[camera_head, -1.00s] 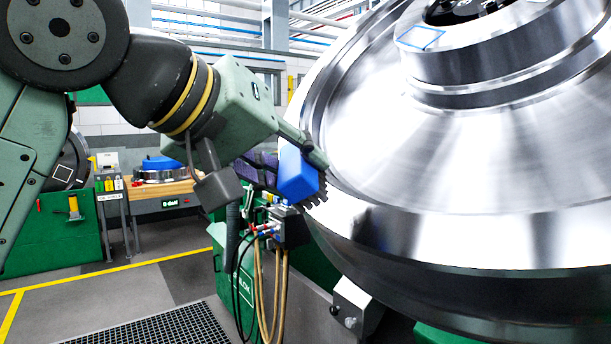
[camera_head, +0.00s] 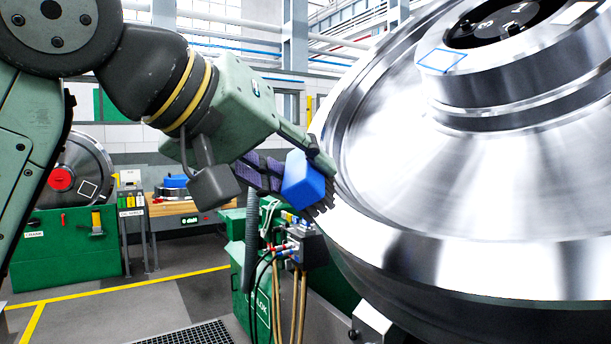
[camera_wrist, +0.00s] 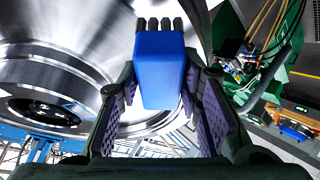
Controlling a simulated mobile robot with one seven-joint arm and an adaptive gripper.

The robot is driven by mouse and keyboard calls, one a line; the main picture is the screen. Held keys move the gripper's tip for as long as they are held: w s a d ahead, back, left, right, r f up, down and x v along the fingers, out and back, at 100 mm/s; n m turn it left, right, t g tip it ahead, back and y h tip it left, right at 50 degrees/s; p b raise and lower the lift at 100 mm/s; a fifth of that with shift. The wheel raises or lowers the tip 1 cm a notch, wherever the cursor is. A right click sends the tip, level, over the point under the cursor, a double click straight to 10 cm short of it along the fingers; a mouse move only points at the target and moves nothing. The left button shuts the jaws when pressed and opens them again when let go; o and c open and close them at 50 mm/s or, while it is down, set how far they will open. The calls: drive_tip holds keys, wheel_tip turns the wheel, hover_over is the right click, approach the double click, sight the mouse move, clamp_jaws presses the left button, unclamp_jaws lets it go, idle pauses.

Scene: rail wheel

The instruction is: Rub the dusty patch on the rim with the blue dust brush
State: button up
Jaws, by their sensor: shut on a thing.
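The blue dust brush (camera_head: 303,178) is held in my gripper (camera_head: 290,172), its dark bristles pointing down and right toward the wheel. In the wrist view the brush (camera_wrist: 160,70) sits between the finger pads of my gripper (camera_wrist: 160,95), bristles at the top against the bright metal. The big shiny rail wheel (camera_head: 480,200) fills the right of the head view. The bristles are close to the left edge of its rim (camera_head: 350,215); I cannot tell whether they touch it. I cannot make out the dusty patch; darker bands on the rim look like reflections.
A green machine stand with hoses (camera_head: 290,262) stands below my gripper. A wooden bench (camera_head: 180,206) and a green cabinet (camera_head: 70,250) with another wheel are at the back left. The floor between, with yellow lines, is clear.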

idle(0.3)
drive_tip(key=shift+w+d+f+b, duration=0.4)
drive_tip(key=shift+d+f, duration=0.1)
drive_tip(key=shift+f, duration=0.2)
drive_tip(key=shift+w+d+f+b, duration=0.25)
drive_tip(key=shift+d+f+b, duration=0.2)
drive_tip(key=shift+d+f, duration=0.15)
drive_tip(key=shift+w+d+f+b, duration=0.35)
drive_tip(key=shift+d+f+b, duration=0.1)
drive_tip(key=shift+f, duration=0.3)
drive_tip(key=shift+w+d+f, duration=0.3)
drive_tip(key=shift+d+f, duration=0.15)
drive_tip(key=shift+d, duration=0.05)
drive_tip(key=shift+w+d+f+b, duration=0.4)
drive_tip(key=shift+d+f+b, duration=0.15)
drive_tip(key=shift+f, duration=0.15)
drive_tip(key=shift+s+d, duration=0.55)
drive_tip(key=shift+s, duration=0.25)
drive_tip(key=shift+s+d, duration=0.5)
drive_tip(key=shift+s, duration=0.25)
drive_tip(key=shift+d, duration=0.15)
